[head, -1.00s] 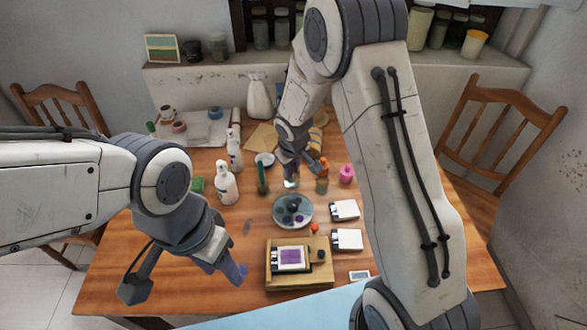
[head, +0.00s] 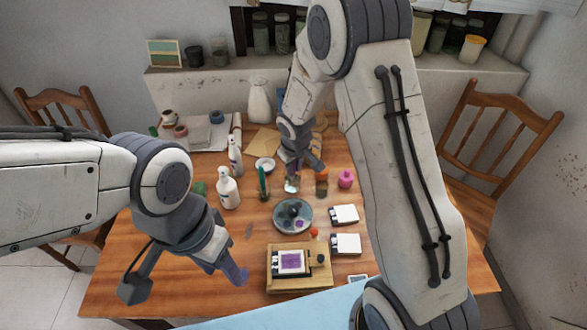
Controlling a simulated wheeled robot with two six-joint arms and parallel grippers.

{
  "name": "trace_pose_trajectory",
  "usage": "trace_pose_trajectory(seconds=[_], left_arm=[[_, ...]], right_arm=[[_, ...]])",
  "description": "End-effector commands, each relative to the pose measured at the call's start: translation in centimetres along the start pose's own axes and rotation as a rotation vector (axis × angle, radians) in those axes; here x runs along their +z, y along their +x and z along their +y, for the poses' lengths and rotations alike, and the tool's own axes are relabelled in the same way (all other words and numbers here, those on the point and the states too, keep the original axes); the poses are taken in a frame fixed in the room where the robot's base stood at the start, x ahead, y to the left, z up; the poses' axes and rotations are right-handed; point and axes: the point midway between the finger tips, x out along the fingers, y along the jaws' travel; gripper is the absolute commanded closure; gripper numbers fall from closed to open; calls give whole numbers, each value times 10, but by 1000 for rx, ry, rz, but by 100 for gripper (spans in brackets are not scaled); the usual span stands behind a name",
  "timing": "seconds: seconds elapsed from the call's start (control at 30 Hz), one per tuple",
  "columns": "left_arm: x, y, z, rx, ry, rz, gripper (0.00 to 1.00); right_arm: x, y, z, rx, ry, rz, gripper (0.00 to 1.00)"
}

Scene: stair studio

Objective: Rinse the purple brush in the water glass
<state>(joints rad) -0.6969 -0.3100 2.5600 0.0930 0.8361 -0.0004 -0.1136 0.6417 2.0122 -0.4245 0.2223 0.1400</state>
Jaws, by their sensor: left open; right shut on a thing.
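The water glass (head: 291,185) stands in the middle of the table, small and clear, partly hidden by my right gripper. My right gripper (head: 304,172) is just above and behind it, shut on a thin thing, taken as the purple brush, which is mostly hidden by the fingers. I cannot tell whether its tip is in the water. My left gripper (head: 238,276) is open and empty over the front left of the table, left of the wooden board.
White bottles (head: 228,190) are to the left. A wooden board (head: 300,282) with a purple-painted card lies in front.

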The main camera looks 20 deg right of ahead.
Motion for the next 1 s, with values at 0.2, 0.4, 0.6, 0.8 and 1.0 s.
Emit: trace_pose_trajectory(seconds=[0.2, 0.4, 0.6, 0.8, 1.0], left_arm=[[-1, -17, 1, 0, 0, 0, 50], [-2, -29, 2, 0, 0, 0, 50], [-2, -40, 3, 0, 0, 0, 50], [-2, -39, 3, 0, 0, 0, 50], [-2, -39, 3, 0, 0, 0, 50]], right_arm=[[-6, -19, 3, 1, 0, 2, 100], [-9, -32, 6, 1, -1, 3, 100], [-12, -44, 8, 1, -1, 3, 100], [-12, -44, 7, 1, -1, 3, 100], [-12, -44, 7, 1, -1, 3, 100]])
